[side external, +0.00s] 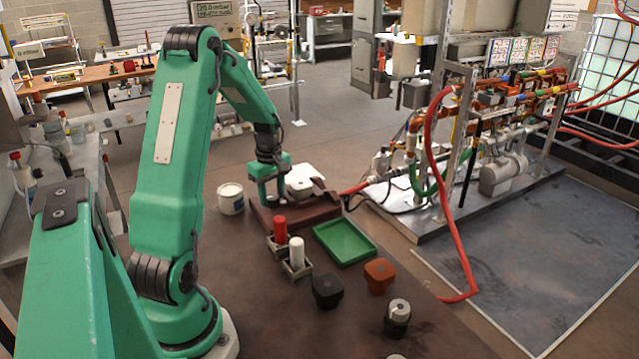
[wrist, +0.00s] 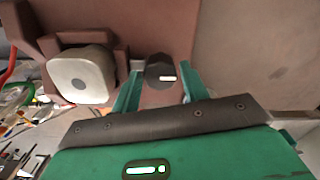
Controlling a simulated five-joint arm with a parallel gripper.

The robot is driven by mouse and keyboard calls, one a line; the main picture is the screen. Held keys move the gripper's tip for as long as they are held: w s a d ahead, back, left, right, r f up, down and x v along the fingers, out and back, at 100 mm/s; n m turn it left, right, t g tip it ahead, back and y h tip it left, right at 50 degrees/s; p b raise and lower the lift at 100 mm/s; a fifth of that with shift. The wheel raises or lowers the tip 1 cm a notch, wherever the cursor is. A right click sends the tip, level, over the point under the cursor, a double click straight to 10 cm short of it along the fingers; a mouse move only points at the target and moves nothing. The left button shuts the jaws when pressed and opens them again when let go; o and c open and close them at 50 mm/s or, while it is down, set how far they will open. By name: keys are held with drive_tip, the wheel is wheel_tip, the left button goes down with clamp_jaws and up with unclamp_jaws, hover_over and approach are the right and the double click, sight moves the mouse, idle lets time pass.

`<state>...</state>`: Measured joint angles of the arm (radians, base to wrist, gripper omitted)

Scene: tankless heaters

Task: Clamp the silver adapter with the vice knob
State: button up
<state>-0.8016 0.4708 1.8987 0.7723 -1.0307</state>
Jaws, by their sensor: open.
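The silver adapter (wrist: 82,75), a pale rounded block with a grey round spot, sits between the jaws of the brownish-red vice (wrist: 55,18) in the wrist view. In the side view it shows as a whitish block (side external: 305,180) on the vice (side external: 318,213). The vice knob (wrist: 158,68) is dark and round with a light mark, to the right of the adapter. My gripper (wrist: 160,84) is open, with one green finger on each side of the knob. Whether either finger touches it I cannot tell. In the side view my gripper (side external: 268,198) is low at the vice's left end, hiding the knob.
A white can (side external: 231,198) stands left of the vice. In front are a red cylinder (side external: 280,229) and a white cylinder (side external: 297,252) in holders, a green tray (side external: 345,240), and black (side external: 327,290), orange (side external: 379,275) and silver-topped (side external: 398,315) pieces. A red hose (side external: 430,150) hangs at right.

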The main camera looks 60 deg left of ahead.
drive_tip(key=shift+f, duration=0.45)
drive_tip(key=c, duration=0.7)
